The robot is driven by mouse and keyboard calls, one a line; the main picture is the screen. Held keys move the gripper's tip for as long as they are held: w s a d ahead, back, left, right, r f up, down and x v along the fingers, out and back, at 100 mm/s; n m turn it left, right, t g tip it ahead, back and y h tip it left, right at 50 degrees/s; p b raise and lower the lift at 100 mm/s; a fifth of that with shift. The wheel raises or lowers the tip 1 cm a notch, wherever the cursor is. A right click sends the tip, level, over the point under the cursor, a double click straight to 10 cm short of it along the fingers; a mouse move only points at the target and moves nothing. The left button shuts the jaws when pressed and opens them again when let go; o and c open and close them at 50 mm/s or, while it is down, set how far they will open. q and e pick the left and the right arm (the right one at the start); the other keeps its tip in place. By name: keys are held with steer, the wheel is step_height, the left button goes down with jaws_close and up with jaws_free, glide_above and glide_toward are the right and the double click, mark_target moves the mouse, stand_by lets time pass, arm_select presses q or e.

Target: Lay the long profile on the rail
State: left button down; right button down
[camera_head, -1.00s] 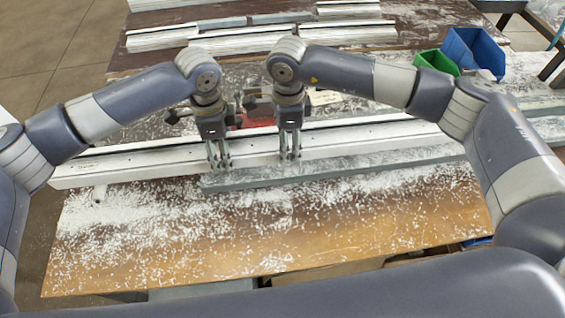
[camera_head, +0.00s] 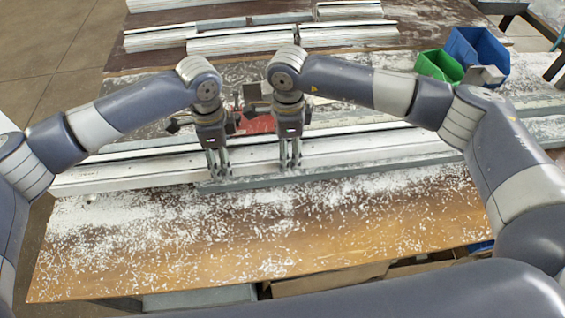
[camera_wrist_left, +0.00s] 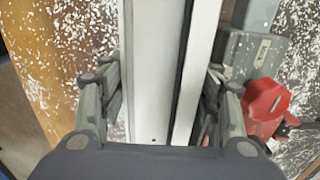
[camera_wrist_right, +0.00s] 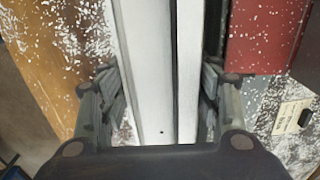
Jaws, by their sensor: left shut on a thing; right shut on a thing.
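The long profile (camera_head: 380,148) is a white bar with a dark groove along its length, lying left to right across the bench. My left gripper (camera_head: 217,168) is shut on it left of its middle. My right gripper (camera_head: 290,161) is shut on it a short way to the right. Both point down, and the profile also runs between the fingers in the left wrist view (camera_wrist_left: 155,80) and right wrist view (camera_wrist_right: 150,70). A grey-green bar (camera_head: 350,169), perhaps the rail, lies along the near side of the profile. I cannot tell whether the profile touches anything beneath.
A red part (camera_head: 260,122) is just behind the profile between the grippers. Stacked white profiles (camera_head: 240,42) lie at the back. A green bin (camera_head: 438,66) and a blue bin (camera_head: 478,48) stand at the back right. The front bench top (camera_head: 250,245) is clear except for white chips.

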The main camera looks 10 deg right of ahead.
arm_select(q)
steer(key=shift+f+b, duration=0.55)
steer(key=shift+f, duration=0.05)
arm_select(e)
steer(key=shift+f, duration=0.55)
arm_select(q)
steer(key=c, duration=0.6)
jaws_free()
arm_select(e)
steer(key=c, duration=0.6)
jaws_free()
arm_select(q)
steer(key=shift+o, duration=0.4)
steer(key=shift+r, duration=0.15)
arm_select(e)
steer(key=shift+o, duration=0.4)
steer(key=shift+s+r, duration=0.1)
arm_select(q)
steer(key=shift+r, duration=0.1)
arm_select(e)
steer(key=shift+r, duration=0.1)
arm_select(q)
steer(key=shift+r, duration=0.25)
steer(key=r, duration=0.7)
steer(key=shift+s, duration=0.3)
arm_select(e)
steer(key=shift+w, duration=0.25)
steer(key=shift+r, duration=0.55)
steer(key=shift+s+r, duration=0.15)
steer(key=shift+r, duration=3.2)
